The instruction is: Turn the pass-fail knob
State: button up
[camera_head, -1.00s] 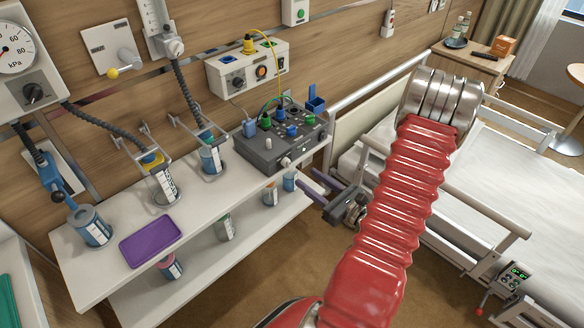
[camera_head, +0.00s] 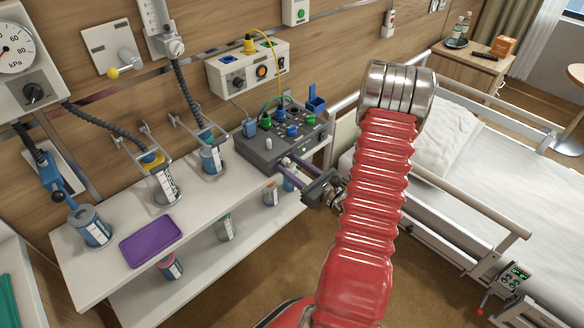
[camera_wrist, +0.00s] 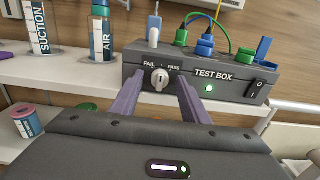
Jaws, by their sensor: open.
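The pass-fail knob (camera_wrist: 160,78) is a round pale knob on the sloped front of the dark grey test box (camera_wrist: 222,72). It has "FAIL" printed at its upper left and "PASS" at its upper right. I cannot tell which label it points to. My gripper (camera_wrist: 159,84) is open, with one purple finger on each side of the knob. I cannot tell whether either finger touches it. In the head view my gripper (camera_head: 289,168) is at the front edge of the test box (camera_head: 258,152), where the fingers largely hide the knob.
A green light (camera_wrist: 209,88) glows right of the knob, with a rocker switch (camera_wrist: 254,89) beyond. Coloured plugs and cables stand on the box. A purple tray (camera_head: 150,241) and several canisters share the white shelf (camera_head: 200,200). The bed (camera_head: 480,180) is at right.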

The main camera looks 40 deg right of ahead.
jog(key=shift+a, duration=0.1)
jog(key=c, duration=1)
jog(key=shift+m, duration=0.4)
jog(key=m, duration=0.8)
jog(key=shift+d, duration=0.2)
jog(key=shift+m, duration=0.3)
jog(key=o, duration=1)
